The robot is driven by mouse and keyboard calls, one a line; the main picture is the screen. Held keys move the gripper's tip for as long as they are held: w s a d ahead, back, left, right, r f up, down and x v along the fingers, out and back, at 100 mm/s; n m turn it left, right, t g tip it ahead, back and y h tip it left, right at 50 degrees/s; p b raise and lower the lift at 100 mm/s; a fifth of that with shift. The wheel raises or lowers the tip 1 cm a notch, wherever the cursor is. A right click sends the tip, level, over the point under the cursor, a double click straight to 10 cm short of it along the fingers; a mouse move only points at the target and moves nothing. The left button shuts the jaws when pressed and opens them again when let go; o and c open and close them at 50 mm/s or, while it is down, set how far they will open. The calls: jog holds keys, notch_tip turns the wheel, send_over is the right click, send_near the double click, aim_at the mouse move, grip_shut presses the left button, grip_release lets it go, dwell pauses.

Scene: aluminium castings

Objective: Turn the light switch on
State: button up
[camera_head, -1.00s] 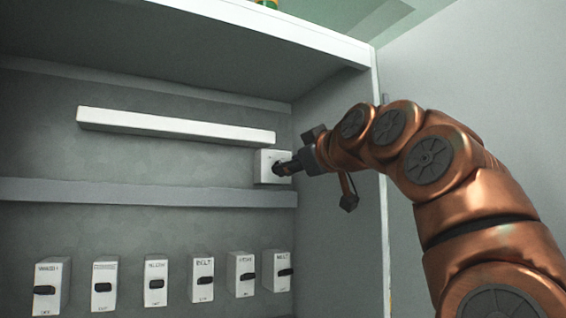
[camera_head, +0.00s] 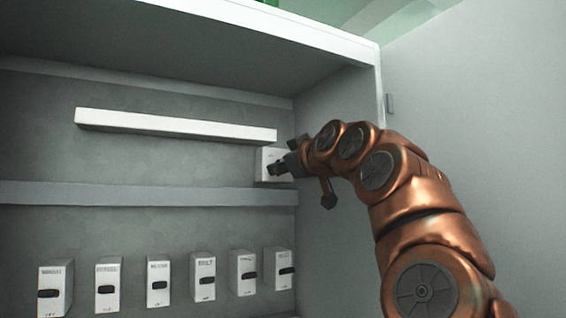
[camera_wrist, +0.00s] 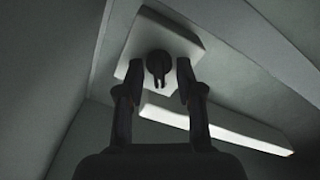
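The light switch is a white square plate (camera_head: 264,165) with a dark rotary knob on the back wall of the cabinet, near its right corner. The wrist view shows the plate (camera_wrist: 136,75) and the dark knob (camera_wrist: 158,64) with a prong on it. My gripper (camera_head: 281,168) is at the switch; in the wrist view its two dark fingers (camera_wrist: 158,80) stand apart, one on each side of the knob. A gap shows between each finger and the knob, and contact with the plate is unclear. A white bar lamp (camera_head: 175,125) runs left of the switch and looks unlit.
A grey ledge (camera_head: 140,195) crosses the back wall below the switch. Under it is a row of several white breaker boxes (camera_head: 203,278) with black levers. The cabinet's right side wall (camera_head: 340,110) and top panel (camera_head: 180,60) close in around my arm.

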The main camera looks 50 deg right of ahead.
jog(key=shift+f, duration=0.1)
grip_shut()
jog(key=shift+m, duration=0.3)
jog(key=shift+d+m+b, duration=0.2)
jog(key=shift+m+b, duration=1.3)
jog(key=shift+m, duration=4.1)
